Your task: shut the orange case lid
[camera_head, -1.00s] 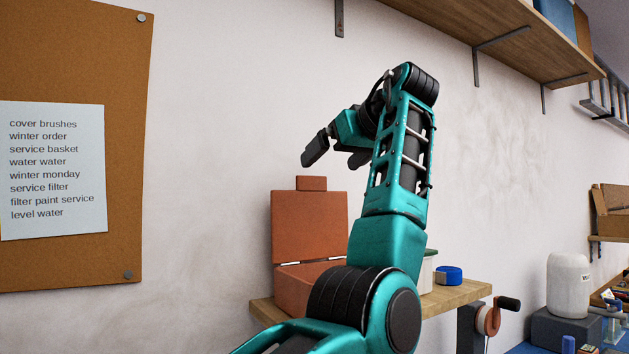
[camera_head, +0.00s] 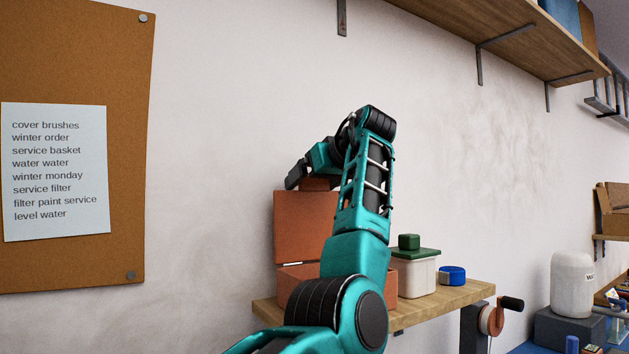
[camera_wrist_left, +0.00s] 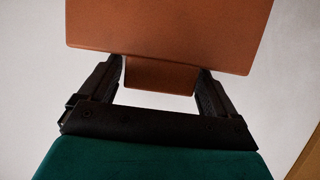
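The orange case (camera_head: 295,284) stands on a small wooden shelf against the wall, with its lid (camera_head: 300,228) raised upright. My left arm hides part of the case's right side. A small tab (camera_head: 318,185) sticks up from the lid's top edge. My left gripper (camera_head: 302,178) is at that tab, above the lid. In the left wrist view the lid (camera_wrist_left: 170,30) fills the top, and its tab (camera_wrist_left: 160,77) lies between the spread fingers of my gripper (camera_wrist_left: 162,82). My right gripper is not in view.
A white tub with a green lid (camera_head: 415,272) and a blue round tin (camera_head: 452,275) stand to the right on the wooden shelf (camera_head: 440,298). A crank reel (camera_head: 492,318) is at the shelf's right end. A higher shelf (camera_head: 500,35) hangs at upper right.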

